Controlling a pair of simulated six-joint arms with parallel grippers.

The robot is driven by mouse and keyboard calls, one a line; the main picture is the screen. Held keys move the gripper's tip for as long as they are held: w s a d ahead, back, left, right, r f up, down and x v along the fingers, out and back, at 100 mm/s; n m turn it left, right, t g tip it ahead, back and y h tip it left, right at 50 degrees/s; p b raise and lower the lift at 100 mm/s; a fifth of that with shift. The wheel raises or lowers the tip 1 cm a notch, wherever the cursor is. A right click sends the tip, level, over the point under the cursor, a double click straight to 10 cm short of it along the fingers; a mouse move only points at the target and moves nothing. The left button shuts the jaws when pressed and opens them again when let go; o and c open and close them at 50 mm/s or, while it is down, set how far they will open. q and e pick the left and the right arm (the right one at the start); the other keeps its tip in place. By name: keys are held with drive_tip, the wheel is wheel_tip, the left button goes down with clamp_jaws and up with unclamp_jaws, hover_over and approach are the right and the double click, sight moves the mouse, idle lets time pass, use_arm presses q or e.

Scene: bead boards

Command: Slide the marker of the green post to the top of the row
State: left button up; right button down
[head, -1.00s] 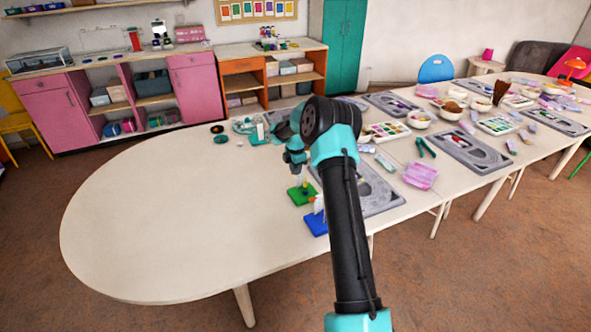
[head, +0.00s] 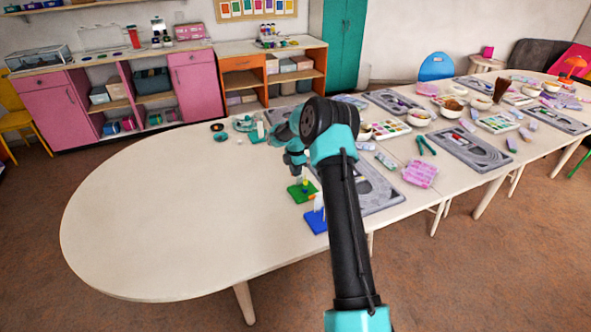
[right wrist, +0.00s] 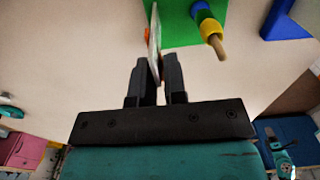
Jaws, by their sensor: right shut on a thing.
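The green base (head: 299,194) stands near the table's front right edge and also shows at the top of the right wrist view (right wrist: 182,36). Its post (right wrist: 218,49) carries a yellow bead (right wrist: 210,28) and a blue bead (right wrist: 202,14). A pale upright card (right wrist: 155,25) stands beside the post, with an orange marker (right wrist: 147,34) on its left side. My right gripper (right wrist: 160,75) is shut on the card's near end, above the base. Any part of the marker between the fingers is hidden. My left gripper is not in view.
A blue base (head: 316,222) stands close in front of the green one, with an upright white card (head: 320,202). A grey tray (head: 378,196) lies just to the right. The left part of the table (head: 170,220) is clear.

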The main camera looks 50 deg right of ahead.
drive_tip(key=shift+f, duration=0.15)
drive_tip(key=c, duration=1.1)
unclamp_jaws()
wheel_tip(320, 180, up, 17)
drive_tip(key=shift+r, duration=0.2)
